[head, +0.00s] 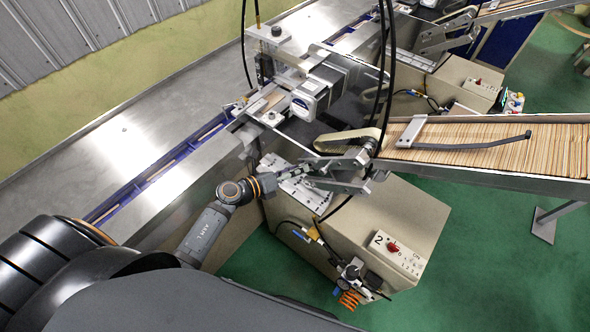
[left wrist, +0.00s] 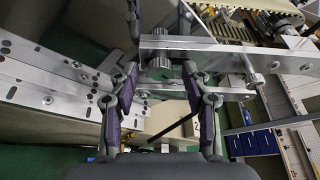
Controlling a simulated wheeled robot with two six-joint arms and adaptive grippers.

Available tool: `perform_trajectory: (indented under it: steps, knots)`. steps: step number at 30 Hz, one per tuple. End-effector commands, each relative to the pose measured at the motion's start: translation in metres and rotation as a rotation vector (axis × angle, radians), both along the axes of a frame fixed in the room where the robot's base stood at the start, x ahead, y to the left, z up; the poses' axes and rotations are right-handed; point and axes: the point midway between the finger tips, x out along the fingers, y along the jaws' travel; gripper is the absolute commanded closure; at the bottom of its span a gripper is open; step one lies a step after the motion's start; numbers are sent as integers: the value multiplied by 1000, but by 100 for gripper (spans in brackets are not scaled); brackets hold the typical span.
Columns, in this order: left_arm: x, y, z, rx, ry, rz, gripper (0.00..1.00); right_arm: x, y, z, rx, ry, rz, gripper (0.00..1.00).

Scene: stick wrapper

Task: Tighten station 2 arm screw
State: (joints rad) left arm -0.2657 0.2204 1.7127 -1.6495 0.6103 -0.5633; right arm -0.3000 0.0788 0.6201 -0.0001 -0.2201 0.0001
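The station 2 arm (head: 345,170) is a pair of silver metal bars above the beige cabinet (head: 335,225) marked "2". In the left wrist view the bars (left wrist: 225,52) cross the upper middle and right. A knurled metal screw knob (left wrist: 160,68) sits at the near end of the bars. My left gripper (head: 293,174) reaches this end of the arm from the left. In the left wrist view its two fingers (left wrist: 162,82) stand apart on either side of the knob. I cannot tell whether they touch it. My right gripper is not in view.
A slotted metal plate (left wrist: 50,85) lies to the left. A chute full of wooden sticks (head: 490,148) is at the right. Black cables hang close to the arm. A red switch (head: 393,247) is on the cabinet.

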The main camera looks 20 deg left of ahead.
Motion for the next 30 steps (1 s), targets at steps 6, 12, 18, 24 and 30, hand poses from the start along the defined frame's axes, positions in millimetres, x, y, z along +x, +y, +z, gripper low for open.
perform_trajectory:
  steps: [6,12,18,24,30]
  knots:
    - [-4,4,1,2,-1,0,52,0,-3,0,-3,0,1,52]
    - [-39,29,11,9,3,-4,52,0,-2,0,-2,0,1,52]
    - [-75,55,24,5,5,-5,52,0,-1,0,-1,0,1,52]
    - [-88,65,30,3,-2,-2,52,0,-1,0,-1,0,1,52]
    - [-93,69,32,1,0,1,52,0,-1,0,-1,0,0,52]
